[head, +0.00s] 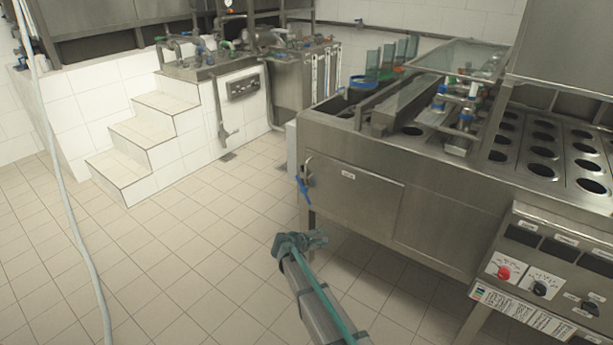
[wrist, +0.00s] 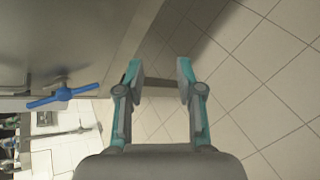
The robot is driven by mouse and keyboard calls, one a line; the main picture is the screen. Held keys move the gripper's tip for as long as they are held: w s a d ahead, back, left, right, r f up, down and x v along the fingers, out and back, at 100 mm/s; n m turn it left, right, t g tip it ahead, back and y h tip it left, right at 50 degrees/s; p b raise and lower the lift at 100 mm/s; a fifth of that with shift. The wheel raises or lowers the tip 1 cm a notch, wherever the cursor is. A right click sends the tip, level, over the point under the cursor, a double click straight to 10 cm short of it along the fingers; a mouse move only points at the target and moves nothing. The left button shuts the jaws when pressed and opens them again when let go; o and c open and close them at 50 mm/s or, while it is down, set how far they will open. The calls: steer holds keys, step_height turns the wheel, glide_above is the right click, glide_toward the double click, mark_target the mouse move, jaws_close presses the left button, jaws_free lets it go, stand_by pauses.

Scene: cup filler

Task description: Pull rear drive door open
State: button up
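The steel cup filler (head: 450,215) stands on the right in the head view. A flat steel door panel (head: 365,196) with a small white label, too small to read, is on its side facing me; I cannot confirm that it is the rear drive door. A blue-handled valve (head: 303,187) sits at the panel's left edge; its blue handle (wrist: 62,95) shows left in the wrist view. My gripper (head: 318,240) is below and in front of the panel, apart from it. In the wrist view my gripper (wrist: 158,70) is open, with nothing between its fingers.
Tiled steps (head: 145,135) and a platform with pipework (head: 245,50) stand at the back left. A pale hose (head: 62,180) hangs down at the left. A control box with knobs (head: 545,275) juts out at the right. The tiled floor (head: 180,260) left of my gripper is clear.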

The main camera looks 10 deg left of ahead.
steer(key=w+a+r+n+t, duration=0.4)
steer(key=w+a+r+n, duration=0.2)
steer(key=w+a+r, duration=0.4)
steer(key=n+t+y, duration=0.2)
steer(key=n+t, duration=0.1)
steer(key=n, duration=0.5)
glide_toward(306, 171)
steer(key=p+x, duration=0.1)
steer(key=x, duration=0.9)
steer(key=shift+w+r, duration=0.1)
steer(key=shift+w, duration=0.25)
jaws_close()
